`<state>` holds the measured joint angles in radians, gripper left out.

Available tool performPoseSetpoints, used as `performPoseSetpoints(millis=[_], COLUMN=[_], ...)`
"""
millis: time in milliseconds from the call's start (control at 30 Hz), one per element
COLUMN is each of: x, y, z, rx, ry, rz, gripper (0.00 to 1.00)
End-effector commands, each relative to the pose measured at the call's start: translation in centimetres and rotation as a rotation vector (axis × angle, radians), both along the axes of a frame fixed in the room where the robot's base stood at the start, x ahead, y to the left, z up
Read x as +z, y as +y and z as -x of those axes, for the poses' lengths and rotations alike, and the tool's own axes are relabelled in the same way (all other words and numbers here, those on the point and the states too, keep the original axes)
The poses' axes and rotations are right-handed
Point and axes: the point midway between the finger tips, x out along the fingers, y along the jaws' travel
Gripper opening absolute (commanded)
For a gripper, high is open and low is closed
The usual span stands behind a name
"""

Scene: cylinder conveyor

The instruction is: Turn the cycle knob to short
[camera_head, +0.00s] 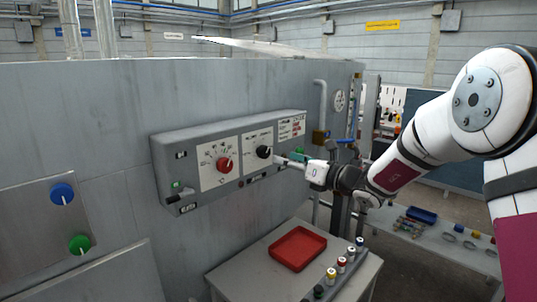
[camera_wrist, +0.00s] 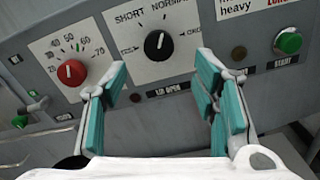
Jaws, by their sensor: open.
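The cycle knob (camera_wrist: 158,45) is a black dial on a white panel, with the words SHORT and NORMAL above it and smaller labels at its sides. In the head view the black knob (camera_head: 264,151) sits right of the red knob. My gripper (camera_wrist: 165,92) is open and empty, with its teal finger pads spread apart below the knob in the wrist view. In the head view my gripper (camera_head: 288,159) is close to the panel, just right of the knob.
A red temperature knob (camera_wrist: 71,72) is left of the cycle knob, and a green START button (camera_wrist: 288,41) is right. Below the control box, a table holds a red tray (camera_head: 298,248) and several small capped cylinders. Blue and green knobs are on another panel at left.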

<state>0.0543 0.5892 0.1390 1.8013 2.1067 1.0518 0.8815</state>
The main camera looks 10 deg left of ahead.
Motion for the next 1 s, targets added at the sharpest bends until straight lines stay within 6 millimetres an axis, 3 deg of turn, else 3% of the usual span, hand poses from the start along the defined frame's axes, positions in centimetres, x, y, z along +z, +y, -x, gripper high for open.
performPoseSetpoints(millis=[200, 400, 867, 1000], x=[0.0, 0.0, 0.0, 0.0], y=[3.5, 5.7, 6.6, 6.6], z=[-2.6, -4.4, -5.2, -5.2], rx=[0.003, 0.002, 0.000, 0.000], ry=[-0.002, -0.001, -0.001, -0.002], rz=[0.002, 0.000, 0.001, 0.001], gripper=[0.54, 0.54, 0.54, 0.27])
